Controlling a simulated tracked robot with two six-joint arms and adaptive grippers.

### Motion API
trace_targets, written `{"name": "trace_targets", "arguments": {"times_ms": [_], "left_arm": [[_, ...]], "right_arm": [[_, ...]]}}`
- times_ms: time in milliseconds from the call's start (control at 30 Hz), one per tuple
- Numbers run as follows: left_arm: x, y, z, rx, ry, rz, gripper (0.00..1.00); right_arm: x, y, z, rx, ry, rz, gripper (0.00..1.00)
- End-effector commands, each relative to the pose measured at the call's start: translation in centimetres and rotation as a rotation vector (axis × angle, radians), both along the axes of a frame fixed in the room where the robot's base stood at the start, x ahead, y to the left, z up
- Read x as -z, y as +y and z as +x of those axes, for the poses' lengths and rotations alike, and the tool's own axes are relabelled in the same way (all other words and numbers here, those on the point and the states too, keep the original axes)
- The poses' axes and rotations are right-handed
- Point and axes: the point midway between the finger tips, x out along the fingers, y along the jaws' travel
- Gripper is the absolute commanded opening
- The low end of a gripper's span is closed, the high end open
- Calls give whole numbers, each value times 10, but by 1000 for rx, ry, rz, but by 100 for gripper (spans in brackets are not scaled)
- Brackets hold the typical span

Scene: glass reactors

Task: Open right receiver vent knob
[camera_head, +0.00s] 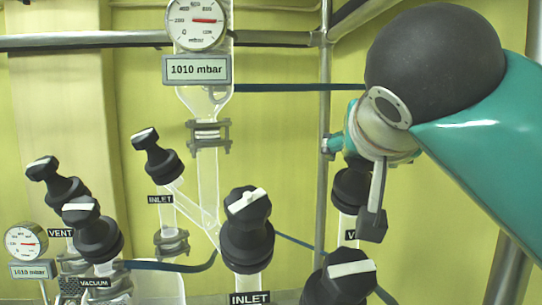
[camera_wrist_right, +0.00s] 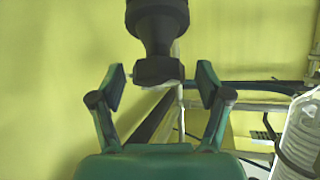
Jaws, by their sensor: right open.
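A black knob (camera_head: 351,187) on a glass neck stands at the right of the head view, partly hidden behind my right gripper. The label below it is mostly covered; only a "V" shows. My right gripper (camera_wrist_right: 161,87) is open and empty. One of its dark finger pads (camera_head: 372,223) hangs just in front and to the right of that knob. In the right wrist view a black knob (camera_wrist_right: 158,70) points down between the two spread fingers, with a gap on each side. My left gripper is not in view.
Other black knobs stand close by: one with a white bar at the lower right (camera_head: 343,277), an INLET knob (camera_head: 247,230), a second INLET knob (camera_head: 158,156), a VENT knob (camera_head: 57,183) and a VACUUM knob (camera_head: 93,228). A metal post (camera_head: 325,90) rises behind the gripper.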

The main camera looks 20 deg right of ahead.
Motion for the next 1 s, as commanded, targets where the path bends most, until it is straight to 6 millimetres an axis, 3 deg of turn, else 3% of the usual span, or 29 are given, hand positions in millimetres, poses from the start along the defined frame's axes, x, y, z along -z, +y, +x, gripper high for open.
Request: {"name": "trace_targets", "arguments": {"times_ms": [200, 500, 867, 900, 1000], "left_arm": [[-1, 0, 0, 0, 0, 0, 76], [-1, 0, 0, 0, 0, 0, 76], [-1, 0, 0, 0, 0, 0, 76], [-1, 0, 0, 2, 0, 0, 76], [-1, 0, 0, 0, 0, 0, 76]], "right_arm": [[6, -8, 13, 1, 0, 0, 76], [7, -9, 14, 0, 0, 1, 76], [7, -9, 14, 0, 0, 1, 16], [7, 4, 14, -3, 0, 0, 15], [7, -3, 15, -5, 0, 0, 16]]}}
